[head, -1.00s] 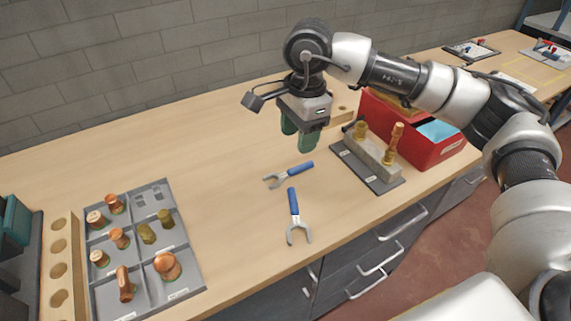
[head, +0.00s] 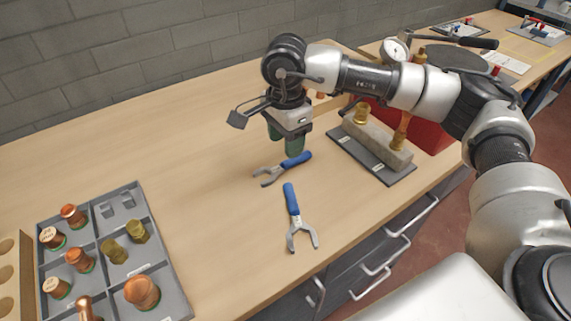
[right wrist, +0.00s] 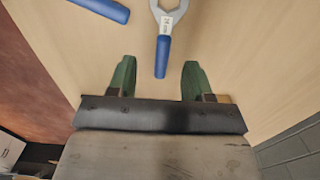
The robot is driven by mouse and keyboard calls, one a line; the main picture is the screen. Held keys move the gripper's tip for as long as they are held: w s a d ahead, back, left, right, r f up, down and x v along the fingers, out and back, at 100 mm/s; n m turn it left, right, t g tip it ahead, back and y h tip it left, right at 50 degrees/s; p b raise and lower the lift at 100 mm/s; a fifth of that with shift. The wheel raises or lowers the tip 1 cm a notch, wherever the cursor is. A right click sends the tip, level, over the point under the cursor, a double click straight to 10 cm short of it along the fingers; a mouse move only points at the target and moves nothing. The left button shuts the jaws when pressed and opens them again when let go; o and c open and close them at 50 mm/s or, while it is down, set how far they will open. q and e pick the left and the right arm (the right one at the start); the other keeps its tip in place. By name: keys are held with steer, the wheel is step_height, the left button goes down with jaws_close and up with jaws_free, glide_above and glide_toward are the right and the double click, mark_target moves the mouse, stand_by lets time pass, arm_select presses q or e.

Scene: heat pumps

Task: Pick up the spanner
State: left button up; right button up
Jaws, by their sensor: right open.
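Two open-jawed spanners with blue handles lie on the wooden bench in the head view. The farther spanner (head: 283,168) lies with its handle end close to my right gripper (head: 285,143). The nearer spanner (head: 292,200) lies in front of it, its grey jaw toward the bench's front edge. My right gripper points down, open and empty, just behind the farther spanner. In the right wrist view, a spanner handle (right wrist: 162,55) lies in line with the gap between the green fingers (right wrist: 158,72). Another blue handle (right wrist: 103,9) shows at upper left. My left gripper is out of view.
A grey plate with a stone-like block (head: 377,138) and brass fittings stands to the right, before a red bin (head: 430,140). A grey divided tray (head: 165,283) of copper and brass fittings is at left. The bench between the tray and spanners is clear.

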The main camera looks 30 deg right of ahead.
mark_target(286, 161)
steer(key=f, duration=0.4)
steer(key=f+p, duration=0.1)
steer(key=f, duration=0.1)
steer(key=shift+w+d+f, duration=0.25)
steer(key=shift+w+f, duration=0.1)
jaws_close()
